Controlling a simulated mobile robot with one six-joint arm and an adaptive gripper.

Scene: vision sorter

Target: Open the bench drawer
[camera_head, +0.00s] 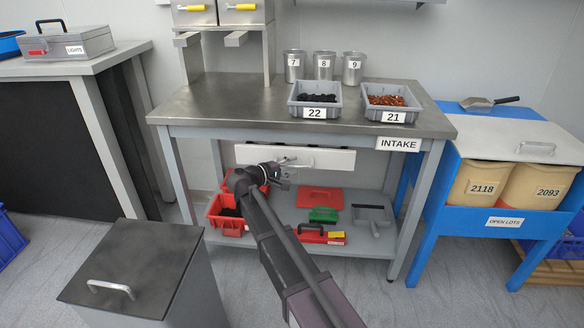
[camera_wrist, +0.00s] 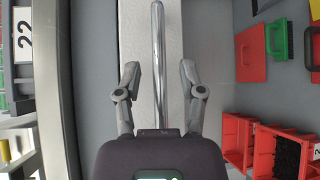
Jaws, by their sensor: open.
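The bench drawer is under the INTAKE bench (camera_head: 200,104). Its pale front (camera_head: 335,160) shows in the head view and also fills the middle of the wrist view (camera_wrist: 133,30). A long metal bar handle (camera_wrist: 158,35) runs along this front. My gripper (camera_head: 281,168) is at the drawer front, partly covering the handle in the head view. In the wrist view my gripper (camera_wrist: 159,72) is open, with one finger on each side of the bar and a gap to both. I cannot tell whether the drawer is fully closed.
Red bins (camera_head: 227,214) and several tools lie on the shelf below the drawer. Grey trays labelled 22 (camera_head: 314,112) and 21 (camera_head: 394,115) stand on the bench top. A dark-lidded box (camera_head: 135,262) stands at front left, and a blue stand (camera_head: 470,210) is at right.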

